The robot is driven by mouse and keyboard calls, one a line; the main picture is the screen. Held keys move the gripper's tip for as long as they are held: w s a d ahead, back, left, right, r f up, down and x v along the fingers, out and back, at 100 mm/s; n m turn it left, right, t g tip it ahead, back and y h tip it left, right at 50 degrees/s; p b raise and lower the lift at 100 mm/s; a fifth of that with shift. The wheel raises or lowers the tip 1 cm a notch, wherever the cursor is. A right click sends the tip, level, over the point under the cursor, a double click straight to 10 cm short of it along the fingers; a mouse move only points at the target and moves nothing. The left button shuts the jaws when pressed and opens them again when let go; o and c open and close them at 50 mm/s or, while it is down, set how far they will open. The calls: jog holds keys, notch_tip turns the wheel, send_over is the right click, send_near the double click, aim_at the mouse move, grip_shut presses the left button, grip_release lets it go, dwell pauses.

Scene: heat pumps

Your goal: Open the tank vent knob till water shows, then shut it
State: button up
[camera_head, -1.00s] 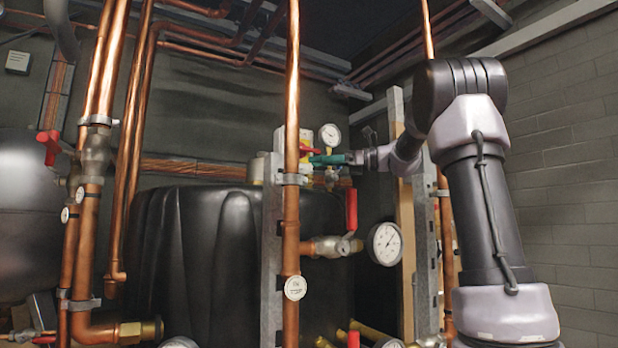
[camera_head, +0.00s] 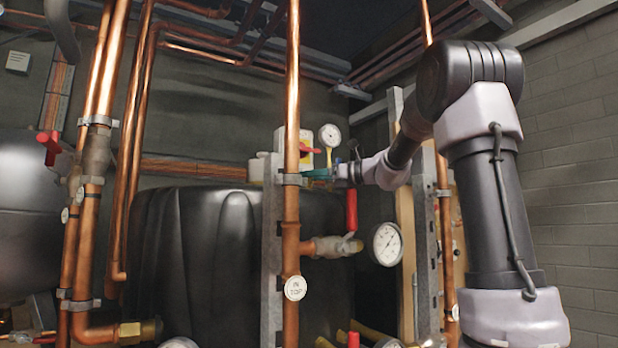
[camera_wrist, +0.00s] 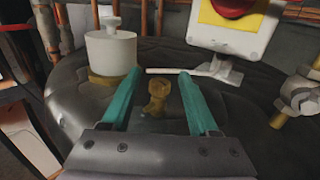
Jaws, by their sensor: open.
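A black insulated tank (camera_head: 215,245) stands behind the pipes in the head view. In the wrist view I look down on its dark top (camera_wrist: 245,100). A small brass fitting (camera_wrist: 157,92), which looks like the vent knob, stands on that top. My gripper (camera_wrist: 159,74) has teal fingers, open, one to each side of the fitting in the picture; I cannot tell whether they touch it or how far above it they are. In the head view my gripper (camera_head: 312,176) is above the tank, partly hidden by a copper pipe. I see no water at the fitting.
A white cylinder with a cap (camera_wrist: 112,50) stands left of my fingers, and a white box with a yellow plate and red knob (camera_wrist: 230,28) beyond them. A metal valve (camera_wrist: 300,92) is at right. A copper pipe (camera_head: 291,220) and gauge (camera_head: 386,244) stand in front.

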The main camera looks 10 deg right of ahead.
grip_shut()
jog(key=shift+m+t+h, duration=0.3)
jog(key=shift+t, duration=0.1)
jog(key=m+t+h, duration=0.4)
jog(key=h, duration=0.1)
jog(key=shift+s+a+t, duration=0.1)
jog(key=shift+t, duration=0.2)
jog(key=shift+m+t+h, duration=1)
jog(key=shift+m+h, duration=0.7)
jog(key=shift+h, duration=0.5)
jog(key=shift+d+m+h, duration=0.2)
jog(key=shift+m+h, duration=0.5)
jog(key=shift+h, duration=0.4)
jog(key=shift+a+r+m+t+h, duration=0.15)
jog(key=shift+m+h, duration=0.4)
jog(key=shift+h, duration=0.3)
jog(key=shift+a+f+m+t+h, duration=0.15)
jog(key=shift+m+h, duration=0.4)
jog(key=shift+h, duration=0.3)
jog(key=shift+d+r, duration=0.1)
